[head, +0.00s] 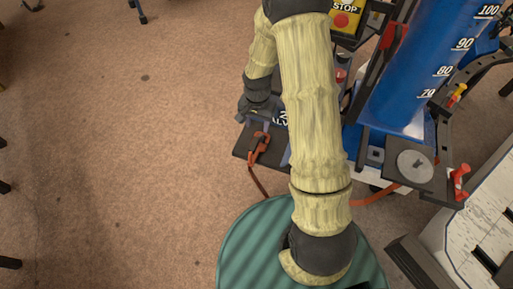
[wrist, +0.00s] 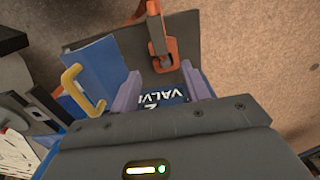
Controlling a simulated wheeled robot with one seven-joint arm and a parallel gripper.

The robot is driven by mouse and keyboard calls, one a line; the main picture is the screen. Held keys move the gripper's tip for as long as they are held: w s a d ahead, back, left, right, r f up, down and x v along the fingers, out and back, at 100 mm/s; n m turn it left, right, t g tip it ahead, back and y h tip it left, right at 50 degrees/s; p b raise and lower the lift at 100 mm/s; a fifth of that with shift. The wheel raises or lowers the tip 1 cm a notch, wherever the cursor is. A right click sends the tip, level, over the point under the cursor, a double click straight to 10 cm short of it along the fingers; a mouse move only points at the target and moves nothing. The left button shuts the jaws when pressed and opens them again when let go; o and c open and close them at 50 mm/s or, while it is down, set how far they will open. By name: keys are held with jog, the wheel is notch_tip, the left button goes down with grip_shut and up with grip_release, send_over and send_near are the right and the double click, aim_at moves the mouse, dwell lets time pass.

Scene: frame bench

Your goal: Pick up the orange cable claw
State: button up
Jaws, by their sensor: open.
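The orange cable claw (head: 259,146) lies on a dark plate (head: 242,151) at the left side of the bench. In the wrist view the claw (wrist: 161,40) is just beyond my fingertips, with its upper end near the picture's top edge. My gripper (wrist: 161,70) is open, with its two pale purple fingers apart and nothing held between them. A blue panel lettered "2 VALVE" (wrist: 165,100) shows behind the gap between the fingers.
A blue graduated cylinder (head: 412,65) stands on the bench at the right. A yellow STOP box (head: 345,20) is at the top. A yellow handle (wrist: 84,88) is left of my fingers. An orange cable (head: 258,182) runs down from the claw. Open brown floor lies left.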

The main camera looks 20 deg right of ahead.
aim_at(256, 138)
notch_tip(256, 138, down, 6)
jog(key=shift+r+b, duration=0.1)
jog(key=shift+b, duration=0.35)
jog(key=shift+a+f+b, duration=0.1)
jog(key=shift+f+b, duration=0.55)
jog(key=shift+f, duration=2.05)
grip_shut()
